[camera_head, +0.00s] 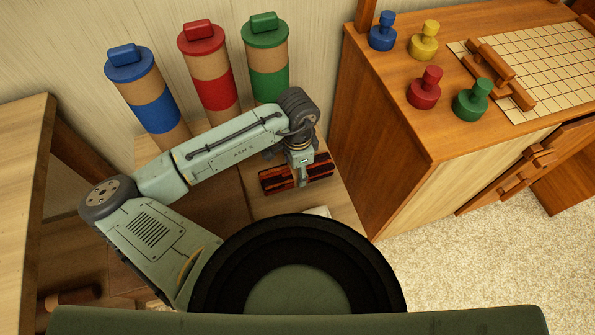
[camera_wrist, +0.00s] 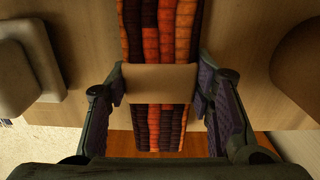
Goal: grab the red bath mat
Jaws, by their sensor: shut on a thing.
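The red bath mat (camera_head: 282,180) is a small bundle striped in red, orange and near-black. It lies on a wooden surface below the canisters in the head view. In the wrist view the mat (camera_wrist: 165,32) runs upright through the picture, with a plain tan band (camera_wrist: 160,83) around its middle. My gripper (camera_head: 300,166) is over the mat's middle, pointing down. In the wrist view my gripper (camera_wrist: 161,85) has one finger on each side of the band and is shut on the mat. The mat's underside is hidden.
Blue (camera_head: 152,100), red (camera_head: 210,75) and green (camera_head: 266,65) lidded canisters stand by the wall behind my arm. A wooden cabinet (camera_head: 385,130) at right bears several coloured knobbed pieces and a gridded board (camera_head: 545,65). Pale carpet (camera_head: 480,250) lies clear at lower right.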

